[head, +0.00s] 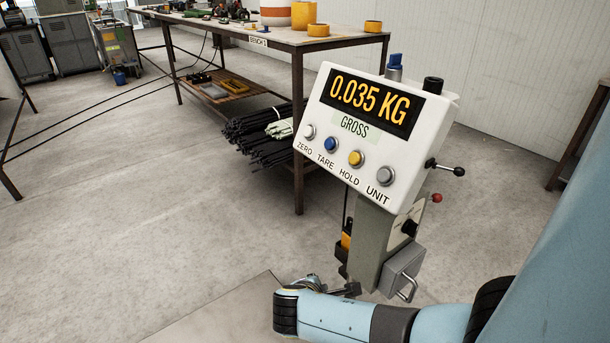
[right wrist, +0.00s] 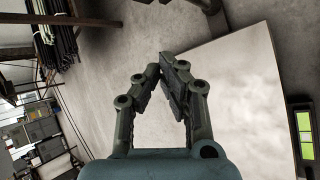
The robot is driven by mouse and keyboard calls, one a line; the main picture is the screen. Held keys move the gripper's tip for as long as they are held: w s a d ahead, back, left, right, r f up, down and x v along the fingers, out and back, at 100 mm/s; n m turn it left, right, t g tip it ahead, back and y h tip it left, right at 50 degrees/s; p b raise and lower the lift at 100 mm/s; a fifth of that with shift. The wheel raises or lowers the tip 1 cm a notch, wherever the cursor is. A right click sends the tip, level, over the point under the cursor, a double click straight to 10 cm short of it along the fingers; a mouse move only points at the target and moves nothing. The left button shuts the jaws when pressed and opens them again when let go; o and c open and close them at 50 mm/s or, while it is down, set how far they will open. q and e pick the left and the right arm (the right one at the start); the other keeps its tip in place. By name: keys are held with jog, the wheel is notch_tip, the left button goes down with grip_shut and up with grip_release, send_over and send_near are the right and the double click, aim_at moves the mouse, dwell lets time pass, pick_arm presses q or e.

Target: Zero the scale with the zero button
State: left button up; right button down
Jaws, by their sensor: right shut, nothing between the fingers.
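The scale's white indicator head (head: 432,150) stands on a grey post at centre right of the head view. Its display (head: 372,101) reads 0.035 KG, with GROSS below. The pale zero button (head: 310,131) is the leftmost of the row, above the label ZERO. My right gripper (right wrist: 168,62) is shut and empty in the right wrist view, its fingertips together. In the head view my right arm lies low in front of the post, below and apart from the buttons; its fingers are hard to make out there. My left gripper is not in view.
The blue tare (head: 331,144), yellow hold (head: 356,158) and grey unit (head: 386,175) buttons sit right of zero. Small levers (head: 446,168) stick out on the right side. A workbench (head: 345,41) stands behind. A pale flat plate (right wrist: 245,95) lies below my right gripper.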

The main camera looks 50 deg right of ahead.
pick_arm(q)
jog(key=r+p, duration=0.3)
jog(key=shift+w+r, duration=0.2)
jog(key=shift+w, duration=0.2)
pick_arm(e)
jog(key=w+d+r+h, duration=0.1)
jog(key=w+r+h, duration=0.1)
jog(key=w+r, duration=0.4)
jog(key=w+d+r+m+t+h, duration=0.1)
jog(key=w+r, duration=0.5)
jog(key=r, duration=1)
jog(key=w+d+r+m+t+h, duration=0.1)
jog(key=w+r+h, duration=0.3)
jog(key=r, duration=0.8)
jog(key=shift+w+d, duration=0.45)
jog(key=shift+w, duration=0.6)
